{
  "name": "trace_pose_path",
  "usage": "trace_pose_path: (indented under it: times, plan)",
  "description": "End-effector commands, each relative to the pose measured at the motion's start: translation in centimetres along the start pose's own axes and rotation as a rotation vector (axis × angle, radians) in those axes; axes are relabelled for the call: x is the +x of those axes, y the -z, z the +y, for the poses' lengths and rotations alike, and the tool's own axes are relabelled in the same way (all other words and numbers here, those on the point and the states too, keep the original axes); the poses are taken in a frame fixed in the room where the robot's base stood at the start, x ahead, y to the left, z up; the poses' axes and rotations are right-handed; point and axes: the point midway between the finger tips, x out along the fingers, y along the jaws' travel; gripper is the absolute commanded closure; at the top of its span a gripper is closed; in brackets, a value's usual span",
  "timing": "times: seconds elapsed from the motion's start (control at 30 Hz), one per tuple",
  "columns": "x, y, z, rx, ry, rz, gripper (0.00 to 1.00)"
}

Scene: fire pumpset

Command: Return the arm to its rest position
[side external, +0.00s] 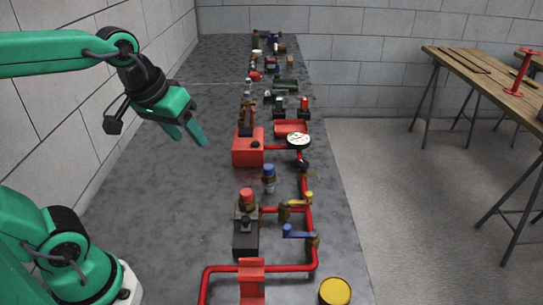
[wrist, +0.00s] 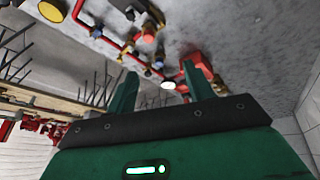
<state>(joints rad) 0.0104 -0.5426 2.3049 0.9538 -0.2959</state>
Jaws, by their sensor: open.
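My green arm reaches in from the left in the side external view. My gripper (side external: 188,131) is in the air over the left part of the grey bench top (side external: 190,210), left of the red pump box (side external: 248,147). Its jaws are apart and nothing is between them. In the wrist view my gripper (wrist: 160,85) shows two green fingers spread apart, with the pumpset beyond them. The red pipes (side external: 305,215) of the pumpset run along the right side of the bench, apart from my gripper. My base is at the lower left.
A yellow round cap (side external: 335,291), a blue-handled valve (side external: 298,232) and a yellow-handled valve (side external: 295,203) are along the pipework. A white gauge (side external: 299,140) stands beside the pump box. A block wall (side external: 110,100) is close on the left. Wooden tables (side external: 490,75) stand at right.

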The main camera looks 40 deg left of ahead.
Motion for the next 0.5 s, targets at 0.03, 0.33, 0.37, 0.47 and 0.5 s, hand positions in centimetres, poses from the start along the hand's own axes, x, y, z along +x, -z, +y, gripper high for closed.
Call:
trace_pose_path:
  times: [0.03,0.33,0.37,0.47,0.5]
  plan:
    - [-0.1,-1.0,-0.4,0.045,-0.003,0.014,0.48]
    - [0.4,-4.7,-1.7,0.257,-0.006,0.061,0.48]
    - [0.5,-4.9,-1.7,0.268,-0.006,0.064,0.48]
    - [0.6,-5.2,-1.8,0.286,-0.005,0.067,0.48]
    - [0.6,-5.2,-1.8,0.289,-0.005,0.067,0.48]
